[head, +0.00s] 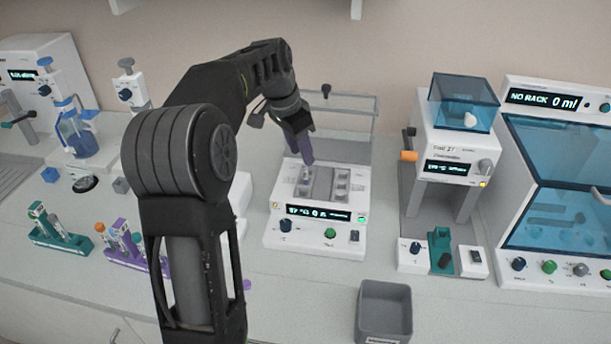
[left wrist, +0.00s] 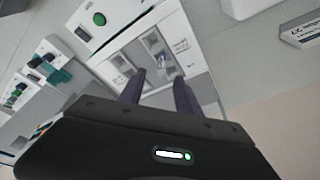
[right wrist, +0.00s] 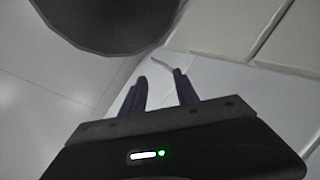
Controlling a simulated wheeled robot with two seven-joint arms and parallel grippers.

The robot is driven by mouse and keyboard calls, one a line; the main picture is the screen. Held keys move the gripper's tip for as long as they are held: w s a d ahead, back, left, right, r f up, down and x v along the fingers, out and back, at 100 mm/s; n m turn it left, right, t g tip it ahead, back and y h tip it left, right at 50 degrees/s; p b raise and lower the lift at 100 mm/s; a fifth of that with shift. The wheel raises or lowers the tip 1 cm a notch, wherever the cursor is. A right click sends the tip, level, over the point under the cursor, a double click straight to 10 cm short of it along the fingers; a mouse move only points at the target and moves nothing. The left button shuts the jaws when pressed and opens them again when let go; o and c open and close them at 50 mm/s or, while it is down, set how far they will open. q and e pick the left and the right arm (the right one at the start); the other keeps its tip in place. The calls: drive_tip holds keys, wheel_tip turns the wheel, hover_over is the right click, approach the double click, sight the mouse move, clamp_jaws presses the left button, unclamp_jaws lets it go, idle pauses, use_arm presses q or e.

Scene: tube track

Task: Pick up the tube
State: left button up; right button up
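A small, pale tube (left wrist: 163,60) appears to stand in a slot of the white block device (head: 312,240); its details are too small to tell. The device also shows in the left wrist view (left wrist: 115,22). My left gripper (head: 306,160) points down over the device's slotted top. In the left wrist view its two dark purple fingers (left wrist: 159,78) are apart, with the slots beyond them and nothing seen between the tips. My right gripper (right wrist: 160,82) is open and empty in the right wrist view; it is not seen in the head view.
A teal rack (head: 62,238) and a purple rack (head: 125,258) with tubes stand at left. A grey bin (head: 384,312) sits at front. A white machine with a blue lid (head: 465,105) and a glass-fronted cabinet (head: 560,180) stand at right. A clear panel rises behind the block device.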

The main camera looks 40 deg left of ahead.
sight(305, 177)
use_arm(q)
drive_tip(key=shift+f, duration=0.1)
drive_tip(key=p+x, duration=0.1)
drive_tip(key=x, duration=0.4)
drive_tip(key=shift+w+p, duration=0.15)
drive_tip(key=shift+p, duration=0.15)
drive_tip(key=shift+c, duration=0.3)
clamp_jaws()
idle(0.3)
